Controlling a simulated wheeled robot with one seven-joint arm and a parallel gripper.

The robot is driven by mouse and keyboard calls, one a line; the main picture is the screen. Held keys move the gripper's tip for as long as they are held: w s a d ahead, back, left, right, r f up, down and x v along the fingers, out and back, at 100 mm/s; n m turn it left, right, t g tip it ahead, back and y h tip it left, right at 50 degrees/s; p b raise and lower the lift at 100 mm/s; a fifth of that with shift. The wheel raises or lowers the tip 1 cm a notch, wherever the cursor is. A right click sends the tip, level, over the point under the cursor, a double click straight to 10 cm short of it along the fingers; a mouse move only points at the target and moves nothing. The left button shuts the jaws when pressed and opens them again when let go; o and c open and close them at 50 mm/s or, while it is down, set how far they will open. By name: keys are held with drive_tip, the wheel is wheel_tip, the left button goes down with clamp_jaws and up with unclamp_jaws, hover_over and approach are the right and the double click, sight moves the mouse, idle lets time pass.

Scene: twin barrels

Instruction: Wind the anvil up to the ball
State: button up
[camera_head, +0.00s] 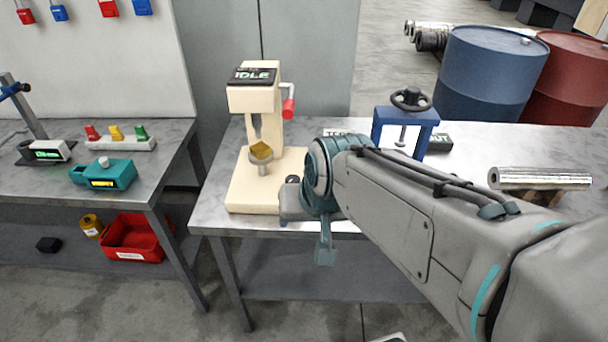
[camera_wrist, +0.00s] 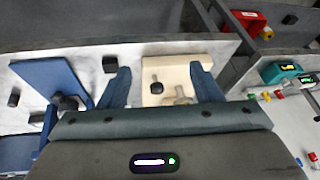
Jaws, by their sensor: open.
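The cream tester (camera_head: 253,105) stands on the middle bench with a dark screen reading IDLE. Its round grey anvil (camera_head: 261,167) carries a gold block (camera_head: 261,150), apart from the spindle (camera_head: 255,125) above; the ball itself is too small to make out. A lever with a red grip (camera_head: 288,109) is on the tester's right side. A black knob (camera_head: 292,180) sits on the base, and it also shows in the wrist view (camera_wrist: 157,87). My gripper (camera_wrist: 160,70) is open and empty, its fingers spread either side of the cream base in the wrist view. My arm hides part of the base.
A blue press (camera_head: 405,118) with a black handwheel stands to the right. A metal bar (camera_head: 540,178) lies farther right. The left bench holds a teal device (camera_head: 108,175) and a tray of coloured pieces (camera_head: 120,144). A red bin (camera_head: 138,237) is on the lower shelf.

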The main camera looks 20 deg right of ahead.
drive_tip(key=shift+n+g+h, duration=0.4)
drive_tip(key=shift+n+g, duration=0.3)
drive_tip(key=shift+g, duration=0.1)
drive_tip(key=s, duration=0.1)
drive_tip(key=s+d+p, duration=0.1)
drive_tip(key=s+d, duration=0.1)
drive_tip(key=shift+s+d+r, duration=0.15)
drive_tip(key=shift+s+r, duration=0.1)
drive_tip(key=shift+r, duration=0.1)
drive_tip(key=shift+s+d+f, duration=0.15)
drive_tip(key=shift+s, duration=0.1)
drive_tip(key=shift+c, duration=0.4)
drive_tip(key=shift+s+d, duration=0.2)
drive_tip(key=shift+s, duration=0.05)
drive_tip(key=c, duration=0.4)
drive_tip(key=shift+d, duration=0.1)
